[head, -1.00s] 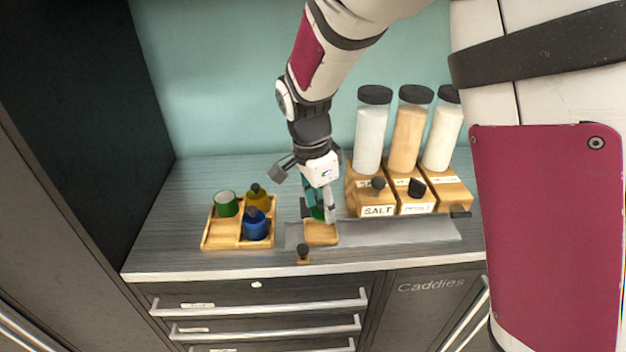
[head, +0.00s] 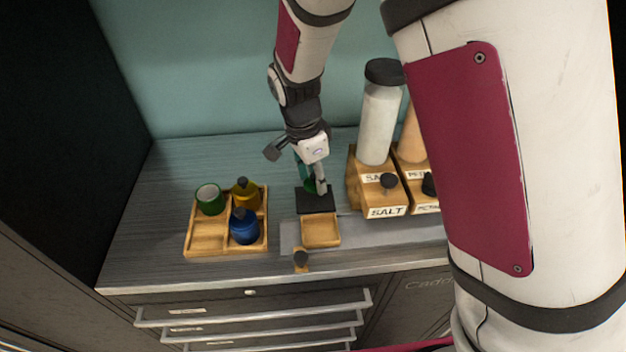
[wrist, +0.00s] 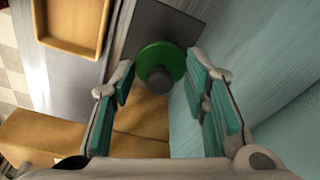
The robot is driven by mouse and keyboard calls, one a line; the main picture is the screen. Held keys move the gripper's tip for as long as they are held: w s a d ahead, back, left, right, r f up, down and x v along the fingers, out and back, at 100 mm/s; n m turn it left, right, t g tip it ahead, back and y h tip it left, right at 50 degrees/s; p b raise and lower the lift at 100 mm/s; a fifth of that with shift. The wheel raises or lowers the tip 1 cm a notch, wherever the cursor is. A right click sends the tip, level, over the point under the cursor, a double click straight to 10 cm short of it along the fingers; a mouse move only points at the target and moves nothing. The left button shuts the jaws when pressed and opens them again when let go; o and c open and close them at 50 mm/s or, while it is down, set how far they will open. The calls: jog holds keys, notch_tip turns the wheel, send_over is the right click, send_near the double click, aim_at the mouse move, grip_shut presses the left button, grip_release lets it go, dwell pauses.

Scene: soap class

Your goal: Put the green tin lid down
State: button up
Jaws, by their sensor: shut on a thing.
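The green tin lid (wrist: 153,56), a green disc with a dark knob, is between my gripper's fingertips (wrist: 160,72) in the wrist view. My gripper (head: 317,190) is shut on it, fingers at opposite sides of the rim. In the head view the lid (head: 309,187) is partly hidden by the fingers. It is over or on a dark square plate (head: 308,203); I cannot tell whether it touches. The open green tin (head: 210,200) stands in the back left compartment of a wooden tray (head: 207,244).
A yellow tin (head: 244,195) and a blue tin (head: 244,229) stand in the tray. A small shallow wooden tray (head: 320,232) is in front of the plate. A knobbed wooden piece (head: 301,262) lies near the counter edge. The salt box and jar (head: 379,125) stand close on the right.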

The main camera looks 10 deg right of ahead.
jog(key=shift+s+f, duration=0.1)
jog(key=shift+f, duration=1.75)
jog(key=shift+f, duration=0.1)
jog(key=o, duration=0.9)
notch_tip(320, 180, up, 12)
jog(key=a, duration=0.2)
notch_tip(320, 180, up, 7)
jog(key=n+y, duration=0.1)
jog(key=n, duration=0.2)
send_over(314, 186)
jog(key=s+d, duration=0.4)
jog(key=s+d+r+n+t, duration=0.1)
jog(key=s+d+r+n, duration=0.1)
jog(key=s, duration=0.3)
jog(key=s+d+r+n+t, duration=0.2)
jog(key=s+d+r+n, duration=0.1)
jog(key=s+d+n, duration=0.1)
jog(key=s+d+r+n+t, duration=0.1)
jog(key=s+d+r+n, duration=0.2)
jog(key=s, duration=0.5)
jog(key=shift+s+d+n+t+y, duration=0.15)
jog(key=shift+d+n+t+y, duration=0.2)
jog(key=shift+n, duration=0.35)
